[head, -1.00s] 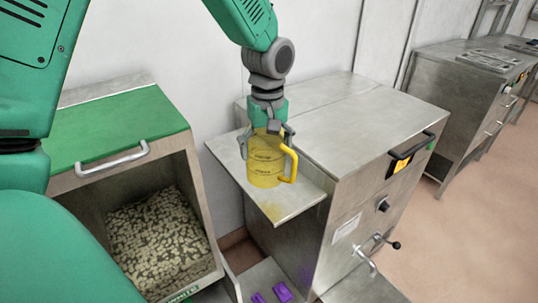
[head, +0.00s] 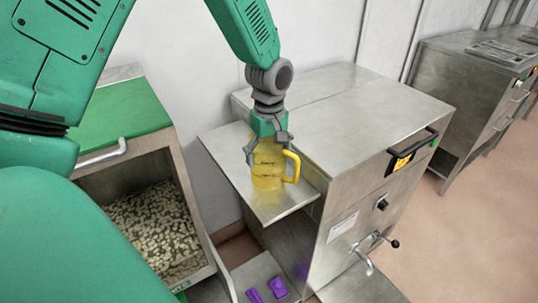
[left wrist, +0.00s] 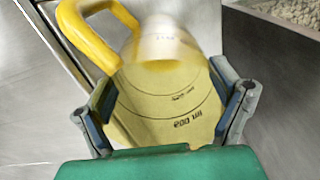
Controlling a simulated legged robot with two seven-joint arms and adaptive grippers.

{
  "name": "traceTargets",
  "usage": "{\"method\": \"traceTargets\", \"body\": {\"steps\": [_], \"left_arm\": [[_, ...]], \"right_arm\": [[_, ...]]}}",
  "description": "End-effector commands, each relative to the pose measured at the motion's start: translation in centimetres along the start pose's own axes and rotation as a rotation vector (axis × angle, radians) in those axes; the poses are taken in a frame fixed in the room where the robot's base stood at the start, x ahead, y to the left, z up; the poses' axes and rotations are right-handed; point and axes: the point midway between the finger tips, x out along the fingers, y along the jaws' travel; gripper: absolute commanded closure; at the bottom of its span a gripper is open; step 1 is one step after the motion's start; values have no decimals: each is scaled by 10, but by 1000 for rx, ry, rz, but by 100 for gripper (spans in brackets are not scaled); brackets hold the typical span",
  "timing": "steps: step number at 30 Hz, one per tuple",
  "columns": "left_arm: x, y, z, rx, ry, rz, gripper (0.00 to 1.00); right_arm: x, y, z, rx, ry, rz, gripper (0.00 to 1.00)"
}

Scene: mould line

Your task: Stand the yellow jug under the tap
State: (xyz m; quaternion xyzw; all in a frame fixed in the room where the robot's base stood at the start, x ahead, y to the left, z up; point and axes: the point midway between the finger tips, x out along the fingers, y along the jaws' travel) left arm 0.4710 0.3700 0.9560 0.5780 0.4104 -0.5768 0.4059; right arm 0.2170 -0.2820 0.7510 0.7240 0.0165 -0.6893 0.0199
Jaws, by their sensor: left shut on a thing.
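The yellow jug (head: 266,170) is upright at the side shelf (head: 282,212) of the steel machine, its handle pointing right. I cannot tell whether its base touches the shelf. My left gripper (head: 268,146) comes down from above and is shut on the jug, one finger on each side. In the left wrist view the jug (left wrist: 165,95) sits between both fingers (left wrist: 168,118), with its marked wall and yellow handle showing. The tap (head: 364,258) is on the machine's front, lower right, with a black-knobbed lever. My right gripper is not in view.
The steel machine (head: 345,120) has a black handle (head: 412,148) on its front edge. A green-lidded bin (head: 125,125) of pale pellets stands at left. Purple pieces (head: 278,288) lie on a low steel surface below the shelf. Another steel unit stands at back right.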

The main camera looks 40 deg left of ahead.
Motion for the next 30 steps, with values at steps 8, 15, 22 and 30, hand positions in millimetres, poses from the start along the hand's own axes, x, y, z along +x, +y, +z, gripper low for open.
{"method": "traceTargets", "body": {"steps": [8,15,22,30], "left_arm": [[4,0,-3,-1,-2,3,47],[6,0,-2,-1,-2,2,0],[3,0,-1,-1,0,2,0],[-39,1,-3,-2,2,7,0]], "right_arm": [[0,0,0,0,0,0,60],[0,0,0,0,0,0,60],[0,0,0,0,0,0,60],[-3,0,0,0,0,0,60]]}}
